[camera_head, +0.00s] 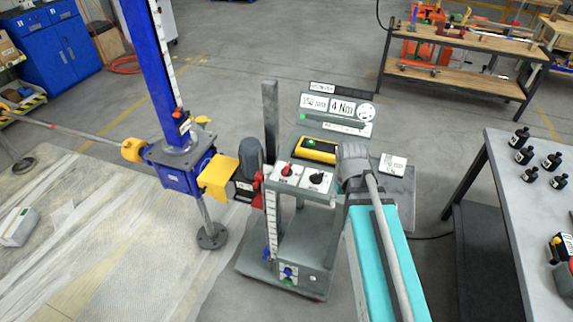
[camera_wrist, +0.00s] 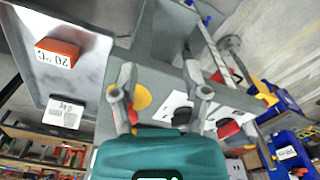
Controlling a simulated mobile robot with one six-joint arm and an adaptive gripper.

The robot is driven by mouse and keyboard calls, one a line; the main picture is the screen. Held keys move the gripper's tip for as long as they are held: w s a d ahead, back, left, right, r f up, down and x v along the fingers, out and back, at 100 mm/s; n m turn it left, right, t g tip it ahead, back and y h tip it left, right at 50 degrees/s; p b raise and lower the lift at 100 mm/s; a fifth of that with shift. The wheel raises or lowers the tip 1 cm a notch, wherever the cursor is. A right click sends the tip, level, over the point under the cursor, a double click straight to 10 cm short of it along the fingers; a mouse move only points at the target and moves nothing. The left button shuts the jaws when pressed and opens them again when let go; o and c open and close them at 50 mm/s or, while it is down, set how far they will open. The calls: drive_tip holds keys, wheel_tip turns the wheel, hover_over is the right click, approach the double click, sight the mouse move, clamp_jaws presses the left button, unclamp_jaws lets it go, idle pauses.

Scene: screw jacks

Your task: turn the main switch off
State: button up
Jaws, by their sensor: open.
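My gripper (camera_head: 352,158) is over the right side of the grey control stand (camera_head: 312,248) in the head view. Its two fingers (camera_wrist: 160,78) are apart and empty in the wrist view. A panel there carries a red knob (camera_wrist: 228,128), a black knob (camera_wrist: 181,116) and a yellow disc (camera_wrist: 143,97) with some red beside it. The disc is partly behind the left finger; the black knob shows between the fingers. In the head view the red knob (camera_head: 287,170) and black knob (camera_head: 316,178) sit on white plates left of my gripper. No label naming the main switch is readable.
A yellow device (camera_head: 315,150) and a 4 Nm sign (camera_head: 341,107) stand behind the knobs. A blue screw jack (camera_head: 182,165) with a yellow coupling guard (camera_head: 219,178) is at left. A table with black bottles (camera_head: 520,137) is at right.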

drive_tip(key=o, duration=0.4)
drive_tip(key=w+a+r+n+p, duration=0.5)
drive_tip(key=w+a+r+n, duration=0.1)
drive_tip(key=w, duration=0.4)
drive_tip(key=shift+w+a+r, duration=0.15)
drive_tip(key=shift+w+a, duration=0.25)
drive_tip(key=shift+a, duration=0.5)
wheel_tip(320, 180, up, 4)
drive_tip(key=n+p, duration=0.5)
drive_tip(key=n, duration=0.2)
hover_over(287, 167)
drive_tip(key=shift+w, duration=0.1)
drive_tip(key=shift+b, duration=0.4)
wheel_tip(287, 167, down, 14)
drive_tip(key=b, duration=1.3)
drive_tip(key=shift+r, duration=0.15)
drive_tip(key=c, duration=1)
